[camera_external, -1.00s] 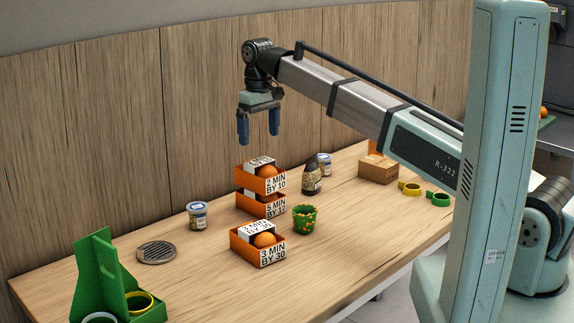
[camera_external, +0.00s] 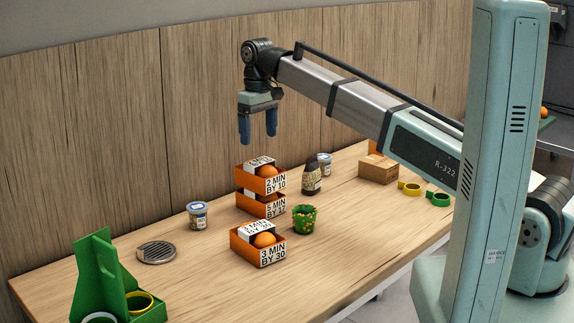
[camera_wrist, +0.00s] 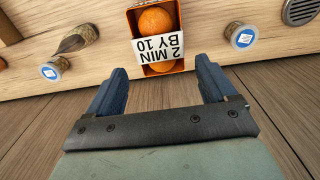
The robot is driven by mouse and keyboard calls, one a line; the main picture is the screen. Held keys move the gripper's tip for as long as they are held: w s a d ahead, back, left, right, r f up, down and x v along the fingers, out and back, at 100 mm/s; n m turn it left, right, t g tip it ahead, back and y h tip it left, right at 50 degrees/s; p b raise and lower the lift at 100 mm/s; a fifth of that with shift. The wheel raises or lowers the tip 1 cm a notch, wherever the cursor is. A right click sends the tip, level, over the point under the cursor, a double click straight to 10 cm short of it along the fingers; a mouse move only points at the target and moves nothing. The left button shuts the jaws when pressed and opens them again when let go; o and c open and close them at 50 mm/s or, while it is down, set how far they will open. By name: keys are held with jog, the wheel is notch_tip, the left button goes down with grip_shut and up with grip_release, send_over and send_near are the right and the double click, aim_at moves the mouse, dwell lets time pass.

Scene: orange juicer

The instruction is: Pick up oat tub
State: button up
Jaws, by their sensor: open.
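Two small tubs with blue-rimmed lids stand on the table; I cannot read which one holds oats. One tub (camera_external: 197,216) stands alone left of the orange boxes, and it shows at the right in the wrist view (camera_wrist: 241,36). The other tub (camera_external: 325,165) stands behind the dark bottle and shows at the left in the wrist view (camera_wrist: 53,69). My gripper (camera_external: 257,138) is open and empty, high above the stacked orange boxes. Its two blue fingers (camera_wrist: 161,68) point down, apart from both tubs.
Stacked orange boxes (camera_external: 261,184) with oranges stand under my gripper, with another box (camera_external: 258,248) in front. A dark bottle (camera_external: 311,177), a green cup (camera_external: 304,219) and a round grate (camera_external: 156,252) stand nearby. A green holder (camera_external: 101,280) is front left. The right front table is clear.

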jog(key=s+a+f+n, duration=0.2)
jog(key=s+a+f, duration=0.1)
jog(key=s+a, duration=0.55)
jog(key=n, duration=0.4)
send_over(197, 206)
jog(key=shift+f, duration=1.55)
jog(key=f, duration=0.7)
jog(key=shift+w+d+f, duration=0.25)
jog(key=shift+w+d, duration=0.1)
jog(key=shift+s+a+f, duration=0.1)
jog(key=shift+a+f, duration=0.1)
jog(key=shift+f, duration=1.15)
jog(key=shift+s+a+f, duration=0.1)
jog(key=shift+a+f, duration=0.05)
jog(key=shift+f, duration=1.2)
jog(key=c, duration=1)
jog(key=shift+o, duration=0.2)
notch_tip(197, 206, up, 10)
jog(key=shift+r, duration=0.1)
